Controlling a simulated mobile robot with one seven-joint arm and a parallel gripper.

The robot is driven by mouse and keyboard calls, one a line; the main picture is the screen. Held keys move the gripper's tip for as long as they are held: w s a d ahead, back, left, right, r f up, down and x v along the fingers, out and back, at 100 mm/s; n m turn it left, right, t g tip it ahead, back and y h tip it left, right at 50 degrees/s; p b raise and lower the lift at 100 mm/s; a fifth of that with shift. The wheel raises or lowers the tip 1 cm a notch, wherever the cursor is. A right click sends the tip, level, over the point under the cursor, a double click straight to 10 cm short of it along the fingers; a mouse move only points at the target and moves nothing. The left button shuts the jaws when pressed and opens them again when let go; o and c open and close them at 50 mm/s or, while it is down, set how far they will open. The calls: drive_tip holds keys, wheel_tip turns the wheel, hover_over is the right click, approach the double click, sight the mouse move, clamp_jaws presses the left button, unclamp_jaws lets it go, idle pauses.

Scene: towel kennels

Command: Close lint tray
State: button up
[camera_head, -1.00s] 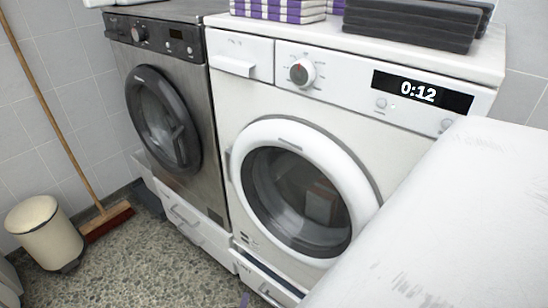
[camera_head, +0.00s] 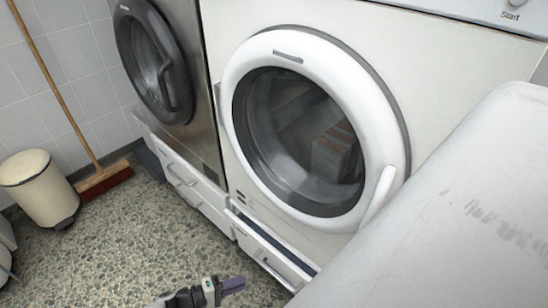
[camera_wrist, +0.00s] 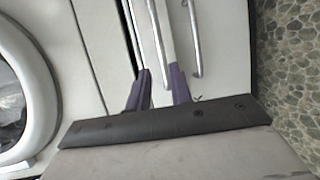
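The tray that looks like the lint tray (camera_head: 268,257) is a white drawer low under the white dryer (camera_head: 440,75). It stands slightly out, with a dark gap along its top and a metal handle on its front. In the wrist view its front and handle (camera_wrist: 158,40) show near the dark gap. My gripper (camera_wrist: 160,90) has purple fingers set apart, with a light strip of the drawer front seen between them; whether they touch it I cannot tell. In the head view my gripper (camera_head: 233,285) is low at the bottom edge, in front of the drawer.
A grey washer (camera_head: 165,65) with white drawers (camera_head: 190,185) below stands to the left. A cream bin (camera_head: 40,188) and a broom (camera_head: 105,178) are by the tiled wall. The speckled floor (camera_head: 130,235) in front is clear.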

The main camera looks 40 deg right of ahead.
drive_tip(key=x, duration=1.2)
drive_tip(key=shift+d+b, duration=0.25)
drive_tip(key=shift+b, duration=0.05)
clamp_jaws()
